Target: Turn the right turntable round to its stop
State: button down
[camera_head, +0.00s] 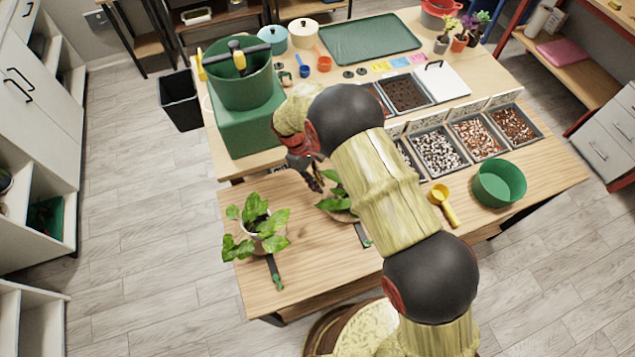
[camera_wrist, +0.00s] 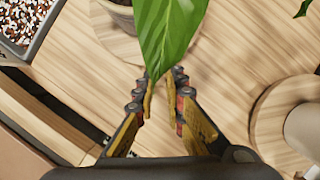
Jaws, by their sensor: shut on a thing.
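The right turntable (camera_wrist: 107,41) is a round wooden disc bearing a potted leafy plant (camera_head: 337,197). In the head view my arm covers part of both. My gripper (camera_wrist: 165,76) is at its rim, with the fingers close together. A large green leaf (camera_wrist: 168,32) hangs over the fingertips in the wrist view and hides exactly what part they hold. In the head view my gripper (camera_head: 317,186) is low, at the far left side of this plant. A dark strip (camera_head: 362,236) lies in front of the right turntable.
The left turntable (camera_wrist: 267,117) carries a white-potted plant (camera_head: 258,222), close beside my gripper. A green box and bucket (camera_head: 243,85) stand behind. Bins of substrate (camera_head: 437,150), a yellow scoop (camera_head: 442,204) and a green pot (camera_head: 499,184) are to the right. The front table is clear between.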

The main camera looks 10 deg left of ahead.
jog(key=c, duration=1.8)
grip_release()
jog(key=shift+c, duration=0.2)
jog(key=v, duration=1.2)
jog(key=shift+w, duration=0.1)
